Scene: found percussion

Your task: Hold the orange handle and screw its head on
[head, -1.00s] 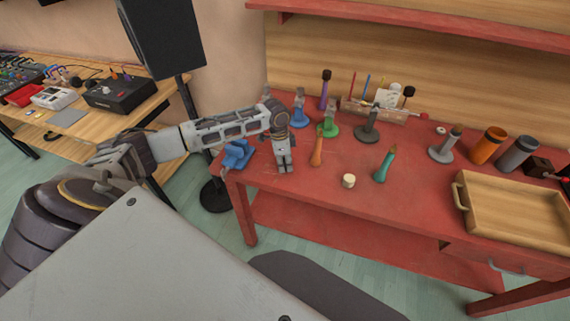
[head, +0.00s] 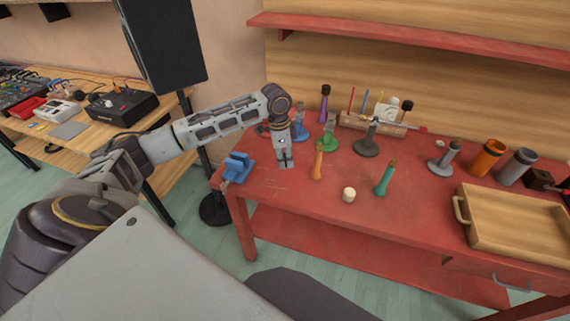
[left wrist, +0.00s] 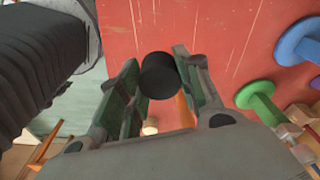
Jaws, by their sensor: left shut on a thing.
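The orange handle (head: 318,160) stands upright on the red table; in the left wrist view, a strip of orange (left wrist: 185,110) shows partly hidden behind a finger. My left gripper (head: 285,162) is just left of the handle, pointing down, apart from it. It is shut on a short black cylinder (left wrist: 159,76), which sits between the fingertips in the left wrist view. A cream-coloured head (head: 349,194) rests on the table to the right of and nearer than the handle. My right gripper is not in view.
A blue clamp (head: 237,167) sits at the table's left edge. Blue (head: 299,127) and green (head: 329,139) stands are behind the handle. A wooden tray (head: 465,222) is farther right. The table's front middle is clear.

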